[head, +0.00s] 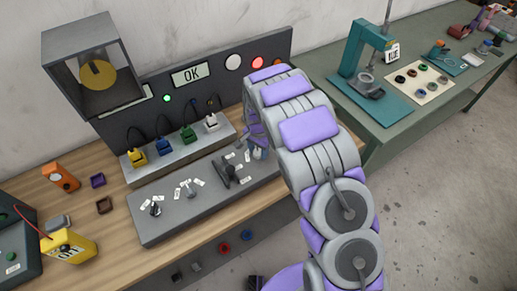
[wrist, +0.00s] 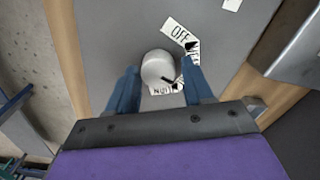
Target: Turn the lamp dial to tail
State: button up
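A round light-grey knob (wrist: 157,66) stands on a grey panel in the wrist view. White labels sit around it. One reads OFF (wrist: 179,33), a second beside it is partly covered, and a third below the knob is partly hidden and unreadable. I see no readable "tail" label. My gripper (wrist: 162,80) has one blue finger on each side of the knob, apparently open with a small gap; contact is unclear. In the head view my gripper (head: 258,142) is at the right end of the sloped control panel (head: 205,220), and my arm hides that area.
Other dials (head: 190,190) and a dark lever-like control (head: 230,175) stand left on the panel. Coloured plugs (head: 163,147) sit on a ledge behind. A yellow meter (head: 70,248) is at left. A green table (head: 400,125) is at right.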

aim_at(257, 151)
jog(key=shift+o, duration=1)
jog(key=shift+r, duration=0.1)
notch_tip(257, 151, up, 17)
jog(key=p, duration=0.1)
jog(key=shift+w+a, duration=0.1)
